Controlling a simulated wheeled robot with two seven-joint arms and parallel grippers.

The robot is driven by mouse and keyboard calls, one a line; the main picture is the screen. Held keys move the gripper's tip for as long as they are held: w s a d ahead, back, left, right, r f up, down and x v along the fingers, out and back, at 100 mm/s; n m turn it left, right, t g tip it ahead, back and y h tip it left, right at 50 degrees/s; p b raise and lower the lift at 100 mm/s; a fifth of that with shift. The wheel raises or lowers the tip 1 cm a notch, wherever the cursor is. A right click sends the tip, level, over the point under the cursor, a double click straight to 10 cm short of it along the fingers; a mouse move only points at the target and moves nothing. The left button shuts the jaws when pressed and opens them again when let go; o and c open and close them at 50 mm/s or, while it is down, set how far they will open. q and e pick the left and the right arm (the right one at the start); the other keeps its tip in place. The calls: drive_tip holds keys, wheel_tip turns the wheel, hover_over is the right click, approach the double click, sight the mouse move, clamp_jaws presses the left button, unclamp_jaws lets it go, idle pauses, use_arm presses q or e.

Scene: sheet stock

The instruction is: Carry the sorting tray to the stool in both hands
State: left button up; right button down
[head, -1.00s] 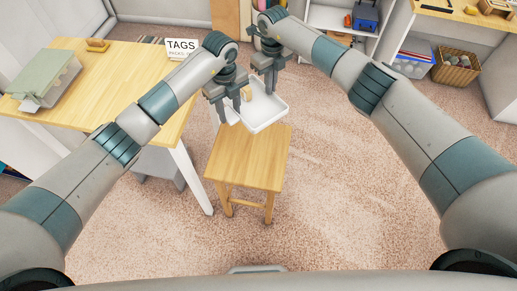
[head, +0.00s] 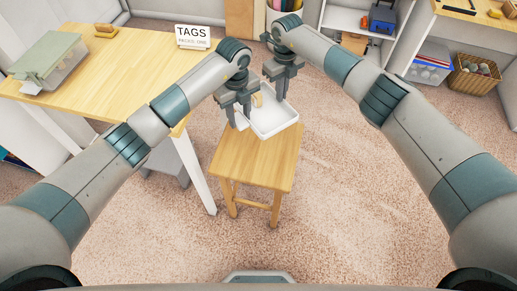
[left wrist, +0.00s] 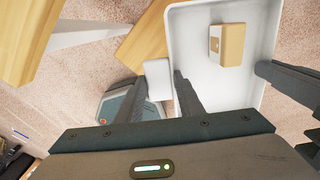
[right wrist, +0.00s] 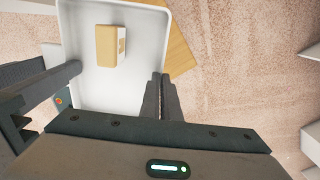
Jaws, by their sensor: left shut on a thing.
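The white sorting tray (head: 293,116) is held between my two grippers at the far edge of the wooden stool (head: 255,160), overlapping its seat in the head view. I cannot tell whether it touches. A tan block with a white label (left wrist: 232,45) lies in the tray. My left gripper (head: 238,120) is shut on a white tab (left wrist: 158,78) at the tray's left side. My right gripper (head: 281,94) is at the opposite side. In the right wrist view its fingers (right wrist: 161,82) are close together on the tray's right wall.
A wooden table (head: 120,85) stands at the left, holding a lidded box (head: 50,65) and a TAGS sign (head: 193,37). Its white leg (head: 195,175) is close to the stool's left side. Carpet to the stool's right is clear. A basket (head: 477,75) is at far right.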

use_arm(q)
drive_tip(key=shift+f, duration=0.3)
use_arm(e)
drive_tip(key=shift+f, duration=0.35)
